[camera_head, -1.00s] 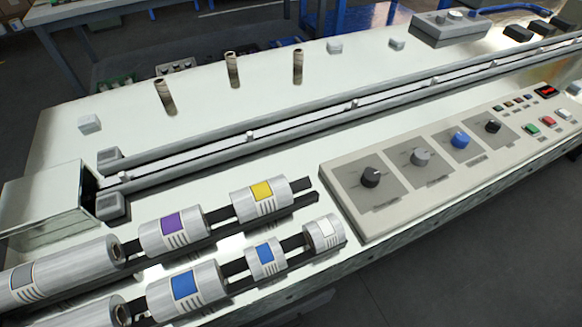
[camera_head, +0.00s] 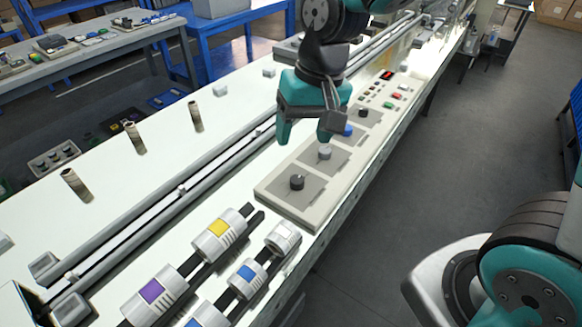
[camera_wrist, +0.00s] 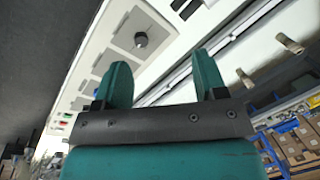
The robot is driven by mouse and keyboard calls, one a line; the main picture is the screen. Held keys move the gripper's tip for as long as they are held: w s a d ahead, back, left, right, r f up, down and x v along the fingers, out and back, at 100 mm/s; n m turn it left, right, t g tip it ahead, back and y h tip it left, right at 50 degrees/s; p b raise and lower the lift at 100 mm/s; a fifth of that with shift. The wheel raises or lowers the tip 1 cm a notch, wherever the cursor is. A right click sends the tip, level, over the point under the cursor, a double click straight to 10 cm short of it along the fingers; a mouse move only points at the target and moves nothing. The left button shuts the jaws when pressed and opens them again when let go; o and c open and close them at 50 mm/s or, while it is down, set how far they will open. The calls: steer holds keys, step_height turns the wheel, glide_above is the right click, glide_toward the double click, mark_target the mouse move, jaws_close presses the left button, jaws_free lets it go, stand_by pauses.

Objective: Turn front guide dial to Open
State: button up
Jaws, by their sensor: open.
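The control panel (camera_head: 285,205) carries a row of dials. The nearest is a dark grey dial (camera_head: 297,182), then a light grey dial (camera_head: 324,152), a blue dial (camera_head: 347,130) and a black dial (camera_head: 363,112). Their labels are too small to read, so I cannot tell which is the front guide dial. My gripper (camera_head: 303,140) is open and empty, above the panel's back edge, apart from the dials. In the wrist view, a dark dial (camera_wrist: 141,40) shows beyond and between the open fingers (camera_wrist: 160,65); the left finger hides part of the panel.
Film rolls with yellow (camera_head: 221,228), purple (camera_head: 152,291) and blue labels lie in front of the panel. A long rail channel (camera_head: 215,165) runs behind it. Small brown cylinders (camera_head: 134,138) stand on the white machine top. The floor at the right is clear.

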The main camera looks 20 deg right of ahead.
mark_target(297, 179)
steer(key=w+d+f+m+h+p, duration=0.25)
steer(key=w+f+m, duration=0.3)
steer(key=w, duration=0.45)
steer(key=shift+m, duration=0.35)
steer(key=f+p, duration=0.1)
steer(key=f, duration=0.4)
steer(key=f+p, duration=0.1)
steer(key=f, duration=0.5)
steer(key=f+p, duration=0.2)
steer(key=f, duration=0.4)
steer(key=shift+s+d, duration=0.15)
steer(key=shift+d, duration=0.1)
steer(key=shift+c, duration=0.5)
steer(key=c, duration=0.8)
